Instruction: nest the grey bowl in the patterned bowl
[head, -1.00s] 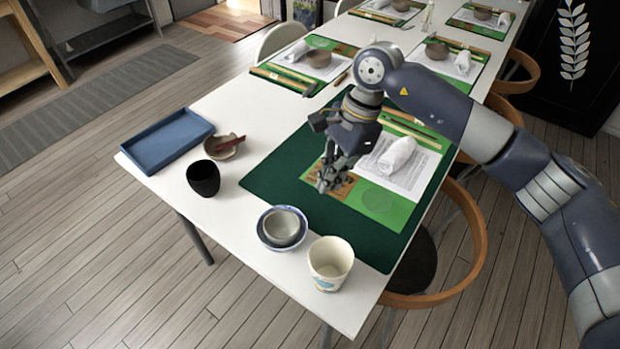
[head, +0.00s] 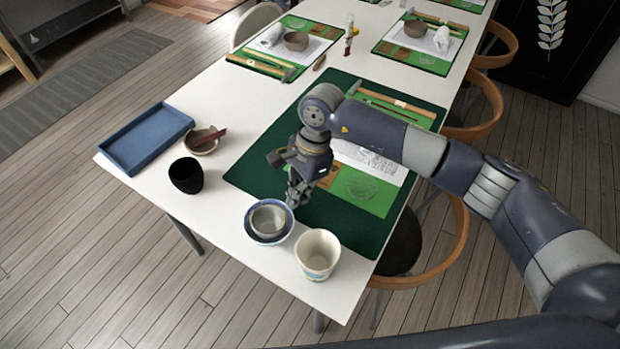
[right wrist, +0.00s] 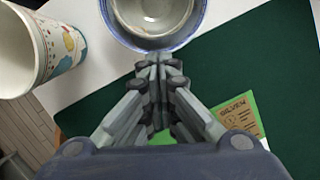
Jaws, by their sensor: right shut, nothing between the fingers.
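The grey bowl (head: 268,217) sits inside the patterned bowl (head: 262,240), a white bowl with blue on its rim and side, near the table's front edge. In the right wrist view the grey bowl (right wrist: 152,14) also lies within the blue rim of the patterned bowl (right wrist: 114,26), at the top of the picture and partly cut off. My right gripper (head: 294,203) is shut and empty, just beyond the bowls' right side. In the right wrist view its fingertips (right wrist: 160,66) are together close to the patterned bowl's rim; contact cannot be told. My left gripper is not in view.
A white patterned cup (head: 317,255) stands right of the bowls. A black cup (head: 186,176), a small brown dish (head: 203,140) and a blue tray (head: 146,140) stand to the left. A dark green mat (head: 262,168) lies behind. Chairs line the table's right side.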

